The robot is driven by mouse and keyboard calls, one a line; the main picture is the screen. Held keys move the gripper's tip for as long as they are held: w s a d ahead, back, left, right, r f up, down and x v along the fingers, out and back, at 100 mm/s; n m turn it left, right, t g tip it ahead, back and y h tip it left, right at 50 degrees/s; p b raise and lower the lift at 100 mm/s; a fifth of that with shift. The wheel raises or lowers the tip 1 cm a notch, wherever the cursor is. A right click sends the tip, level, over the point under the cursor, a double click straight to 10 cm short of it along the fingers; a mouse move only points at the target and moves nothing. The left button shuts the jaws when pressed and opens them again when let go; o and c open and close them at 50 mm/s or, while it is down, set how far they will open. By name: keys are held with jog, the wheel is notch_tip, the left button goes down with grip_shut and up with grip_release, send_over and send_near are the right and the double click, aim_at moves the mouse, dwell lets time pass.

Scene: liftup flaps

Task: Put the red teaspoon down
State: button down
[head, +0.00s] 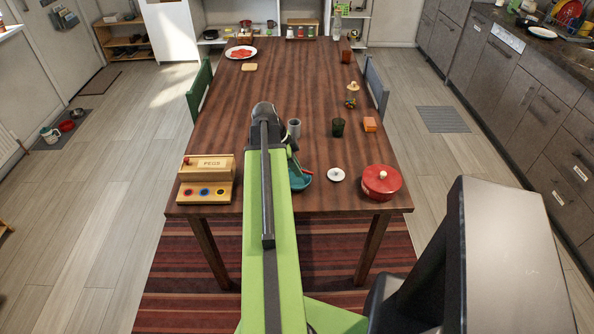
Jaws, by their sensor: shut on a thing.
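A small piece of red, which looks like the red teaspoon (307,172), shows at the teal bowl (299,182), just right of my arm. The rest of the teaspoon is hidden or too small to make out. My gripper (292,150) shows only in part beside my green arm, over the near half of the table and just beyond the bowl. It is shut on the red teaspoon. Its fingertips are not clear, and I cannot tell whether the teaspoon touches the bowl.
The wooden table (230,120) also bears a pegs box (207,180), a grey cup (293,128), a dark green cup (338,127), an orange box (370,124), a white saucer-like disc (336,174) and a red lidded pot (381,182). The table's middle left is clear.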

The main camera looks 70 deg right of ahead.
jog(key=shift+f+b, duration=0.4)
jog(key=shift+f, duration=0.15)
jog(key=c, duration=1.6)
grip_release()
jog(key=shift+s+r, duration=0.1)
jog(key=shift+r, duration=0.05)
jog(key=shift+r+p, duration=0.3)
jog(key=shift+p, duration=0.15)
jog(key=p+v, duration=1.1)
jog(key=v, duration=0.1)
jog(key=shift+s, duration=0.2)
jog(key=shift+w+r+p, duration=0.2)
jog(key=shift+r+p, duration=0.05)
jog(key=shift+p, duration=0.05)
jog(key=shift+f, duration=0.1)
